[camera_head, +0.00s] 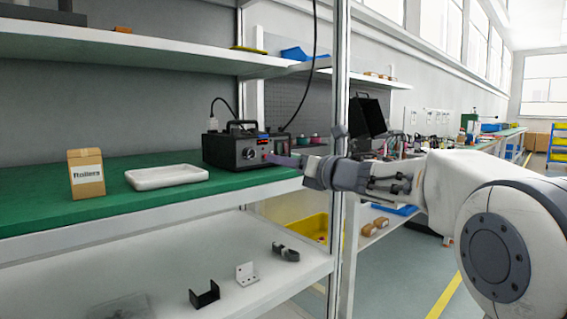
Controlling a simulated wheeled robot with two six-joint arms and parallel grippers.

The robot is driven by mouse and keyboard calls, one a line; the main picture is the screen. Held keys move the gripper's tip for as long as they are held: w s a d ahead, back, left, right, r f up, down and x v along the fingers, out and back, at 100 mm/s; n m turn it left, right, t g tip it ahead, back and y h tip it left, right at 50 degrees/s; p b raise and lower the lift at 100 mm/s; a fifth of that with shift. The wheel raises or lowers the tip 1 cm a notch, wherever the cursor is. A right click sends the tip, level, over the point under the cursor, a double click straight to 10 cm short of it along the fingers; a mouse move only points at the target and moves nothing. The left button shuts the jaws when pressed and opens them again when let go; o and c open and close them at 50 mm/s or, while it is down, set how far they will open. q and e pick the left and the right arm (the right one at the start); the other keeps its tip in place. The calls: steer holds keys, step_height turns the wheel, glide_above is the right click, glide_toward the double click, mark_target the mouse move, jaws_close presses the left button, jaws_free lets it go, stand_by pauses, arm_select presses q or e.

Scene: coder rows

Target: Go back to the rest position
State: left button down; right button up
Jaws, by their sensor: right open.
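My right arm comes in from the right, and its gripper (284,160) is at the front right of a black box-shaped device (238,150) with a handle, knobs and a small display. The gripper is open, and nothing shows between its fingers. The fingertips are close to the device's front face; I cannot tell whether they touch it. My left gripper is not in view.
A green-topped bench (120,205) holds a cardboard box labelled Rollers (86,174) and an empty white tray (166,177). A metal post (340,110) stands close to my right wrist. The lower shelf (170,265) has brackets on it. Grey floor is free at right.

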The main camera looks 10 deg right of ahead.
steer(key=s+a+f+m+g+h+p, duration=0.2)
steer(key=s+f+m+h, duration=0.2)
steer(key=s+f+m, duration=0.5)
steer(key=s+a+f+m+g+h+p, duration=0.15)
steer(key=f+m+h, duration=0.35)
steer(key=m, duration=0.7)
steer(key=s+f+m+g+p, duration=0.1)
steer(key=s+f+m+g, duration=0.3)
steer(key=s, duration=0.6)
steer(key=s+d+f+m+g+h, duration=0.1)
steer(key=s+f+m+g, duration=0.2)
steer(key=s+f, duration=0.5)
steer(key=s+f+m+g+p, duration=0.1)
steer(key=s+f+m+g, duration=0.25)
steer(key=s, duration=0.85)
step_height(320, 180, up, 38)
steer(key=s+p, duration=0.1)
steer(key=p, duration=3.6)
steer(key=shift+d+f+m, duration=0.25)
steer(key=shift+d+m, duration=0.05)
steer(key=shift+m, duration=0.15)
